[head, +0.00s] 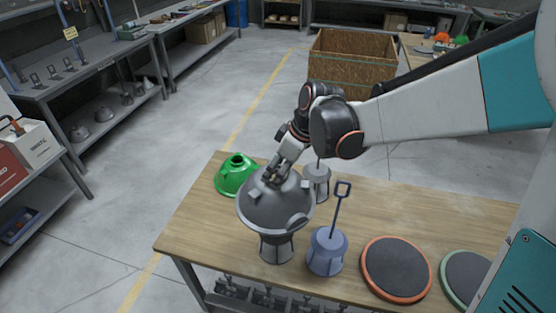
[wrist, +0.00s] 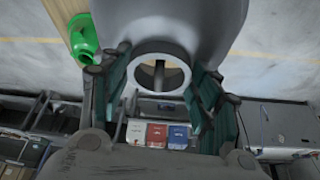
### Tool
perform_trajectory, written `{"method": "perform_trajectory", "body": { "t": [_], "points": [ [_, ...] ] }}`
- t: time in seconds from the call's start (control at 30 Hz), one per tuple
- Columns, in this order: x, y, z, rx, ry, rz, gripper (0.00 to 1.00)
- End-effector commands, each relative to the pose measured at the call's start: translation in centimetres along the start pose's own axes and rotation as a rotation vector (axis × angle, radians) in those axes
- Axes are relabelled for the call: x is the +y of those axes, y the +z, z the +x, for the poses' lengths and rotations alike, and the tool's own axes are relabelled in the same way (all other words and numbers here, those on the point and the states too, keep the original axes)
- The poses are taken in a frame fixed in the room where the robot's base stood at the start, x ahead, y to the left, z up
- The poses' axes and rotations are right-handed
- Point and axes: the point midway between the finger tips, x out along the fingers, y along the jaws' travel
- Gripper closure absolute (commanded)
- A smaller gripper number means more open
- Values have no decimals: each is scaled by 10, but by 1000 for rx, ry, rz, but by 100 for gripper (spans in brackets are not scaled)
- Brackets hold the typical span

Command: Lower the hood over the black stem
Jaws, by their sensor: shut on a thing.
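A grey hood (head: 268,212) with a wide rim is in my gripper (head: 273,176), which is shut on its top collar. The hood is above a grey stand (head: 277,252) at the table's front, looks slightly tilted, and hides the stand's top. I cannot tell whether hood and stand touch. In the wrist view the green fingers (wrist: 160,80) are on both sides of the hood's pale round collar (wrist: 159,60). A dark upright bar shows through the collar opening; it may be the black stem, which is otherwise hidden in the head view.
A green hood (head: 236,175) lies at the back left of the wooden table (head: 195,222). A blue stand with a tall looped stem (head: 327,250) is close on the right. Another grey stand (head: 318,182) is behind. Orange-rimmed (head: 396,268) and green-rimmed (head: 468,275) discs lie farther right.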

Motion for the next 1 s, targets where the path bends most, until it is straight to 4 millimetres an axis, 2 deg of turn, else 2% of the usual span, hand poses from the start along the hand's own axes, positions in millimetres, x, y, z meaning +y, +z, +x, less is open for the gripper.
{"method": "perform_trajectory", "body": {
  "t": [1.0],
  "points": [
    [-1, 28, 89, 0, 0, 0, 97]
  ]
}}
